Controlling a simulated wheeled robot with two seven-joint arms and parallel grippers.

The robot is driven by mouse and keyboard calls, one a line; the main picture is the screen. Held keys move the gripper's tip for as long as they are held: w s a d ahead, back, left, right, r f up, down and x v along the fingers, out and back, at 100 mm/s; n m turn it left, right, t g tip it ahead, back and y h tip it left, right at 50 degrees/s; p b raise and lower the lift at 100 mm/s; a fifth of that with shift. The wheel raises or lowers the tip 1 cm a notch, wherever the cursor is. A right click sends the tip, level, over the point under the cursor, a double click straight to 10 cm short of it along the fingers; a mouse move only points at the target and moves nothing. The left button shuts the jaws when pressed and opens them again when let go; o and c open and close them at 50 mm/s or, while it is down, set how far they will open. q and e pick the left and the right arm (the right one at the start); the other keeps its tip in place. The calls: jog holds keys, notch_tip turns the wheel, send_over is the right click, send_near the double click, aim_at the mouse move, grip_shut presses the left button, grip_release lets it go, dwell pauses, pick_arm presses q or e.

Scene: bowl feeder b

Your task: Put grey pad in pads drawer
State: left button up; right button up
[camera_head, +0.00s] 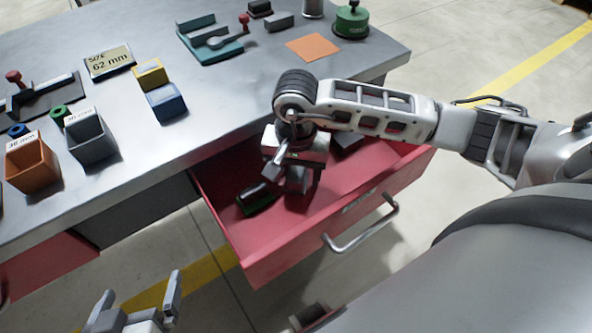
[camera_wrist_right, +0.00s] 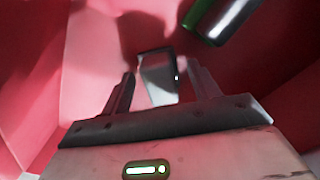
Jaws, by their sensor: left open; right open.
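The pads drawer (camera_head: 240,235) is a red drawer pulled out from under the bench. My right gripper (camera_head: 293,182) points down inside it, with its jaws open. In the right wrist view a small grey block, which looks like the grey pad (camera_wrist_right: 158,80), lies between the spread fingers over the red drawer floor. There is a gap to the fingers on each side; I cannot tell whether it rests on the floor. In the head view the gripper mostly hides it. My left gripper (camera_head: 138,302) is open and empty at the bottom left, in front of the bench.
A dark pad with a green base (camera_head: 258,199) lies in the drawer left of my right gripper; it also shows in the wrist view (camera_wrist_right: 222,18). Another grey item (camera_head: 348,140) lies behind. The bench (camera_head: 235,105) holds bins, blocks and an orange sheet (camera_head: 313,47).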

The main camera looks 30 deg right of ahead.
aim_at(296, 172)
notch_tip(296, 172, up, 12)
jog(key=shift+r+p, duration=0.2)
jog(key=shift+p, duration=0.25)
dwell(0.4)
